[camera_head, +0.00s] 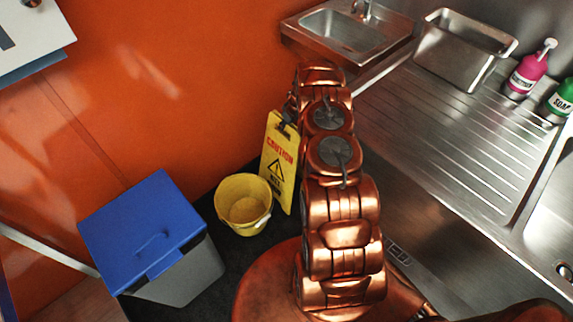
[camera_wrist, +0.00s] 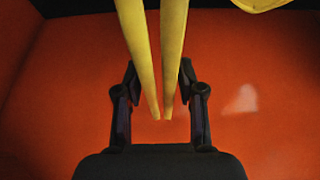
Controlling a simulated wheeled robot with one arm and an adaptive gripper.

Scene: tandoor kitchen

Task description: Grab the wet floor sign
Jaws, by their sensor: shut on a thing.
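The yellow wet floor sign (camera_head: 279,162) stands upright on the dark floor against the orange wall, with red and black lettering on its face. In the wrist view its two thin yellow panels (camera_wrist: 152,60) come down between the black fingers of my gripper (camera_wrist: 160,92). My gripper is shut on the top part of the sign. In the head view my copper-coloured arm hides most of the gripper and the sign's right side.
A yellow bucket (camera_head: 243,204) stands just left of the sign. A grey bin with a blue lid (camera_head: 143,228) is further left. A steel sink counter (camera_head: 440,140) with a steel tub (camera_head: 463,50) and bottles (camera_head: 529,70) fills the right. A small basin (camera_head: 345,32) is on the wall behind.

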